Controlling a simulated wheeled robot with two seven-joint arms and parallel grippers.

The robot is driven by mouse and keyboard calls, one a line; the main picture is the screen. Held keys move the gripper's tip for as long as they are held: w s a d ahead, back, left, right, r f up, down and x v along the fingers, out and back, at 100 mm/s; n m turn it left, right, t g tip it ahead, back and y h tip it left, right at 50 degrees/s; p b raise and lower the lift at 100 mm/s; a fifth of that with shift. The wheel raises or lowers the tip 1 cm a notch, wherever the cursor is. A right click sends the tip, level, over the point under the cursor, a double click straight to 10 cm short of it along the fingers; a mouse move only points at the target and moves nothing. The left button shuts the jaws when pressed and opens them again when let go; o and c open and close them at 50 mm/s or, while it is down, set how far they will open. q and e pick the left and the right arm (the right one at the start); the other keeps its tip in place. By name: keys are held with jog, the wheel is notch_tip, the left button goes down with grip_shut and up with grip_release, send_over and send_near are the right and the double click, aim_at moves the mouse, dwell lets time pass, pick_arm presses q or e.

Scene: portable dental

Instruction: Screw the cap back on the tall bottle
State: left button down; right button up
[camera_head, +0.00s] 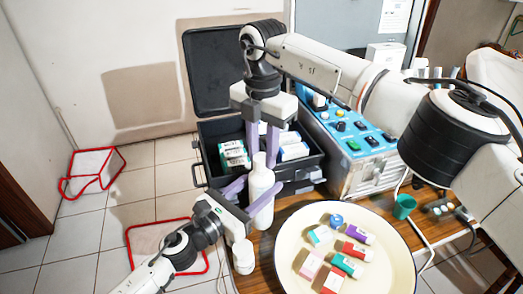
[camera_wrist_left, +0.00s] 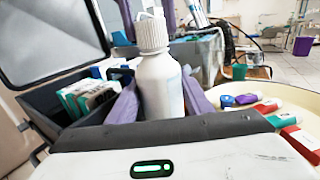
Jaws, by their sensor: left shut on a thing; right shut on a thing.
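The tall white bottle (camera_head: 261,184) stands upright near the table's left edge, in front of the black case. My left gripper (camera_head: 248,194) is shut on its body from the left. In the left wrist view the bottle (camera_wrist_left: 160,85) rises between the purple fingers. The white ribbed cap (camera_wrist_left: 151,33) sits on the bottle's neck and looks upright; whether it is fully tightened cannot be told. My right gripper (camera_head: 262,148) points straight down from above, shut on the cap (camera_head: 259,158), with its purple fingers on either side. The fingers partly hide the cap in the head view.
A short white bottle (camera_head: 243,256) stands just in front of the tall one. A round cream tray (camera_head: 290,262) with several small coloured boxes lies to the right. The open black case (camera_head: 207,133) and a blue control unit (camera_head: 362,140) stand behind. A green cup (camera_head: 404,206) is at right.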

jog(key=m, duration=0.8)
jog(key=shift+s+m, duration=0.1)
jog(key=shift+m, duration=0.2)
jog(key=m, duration=0.7)
jog(key=shift+s+m, duration=0.1)
jog(key=shift+m, duration=0.2)
jog(key=o, duration=1)
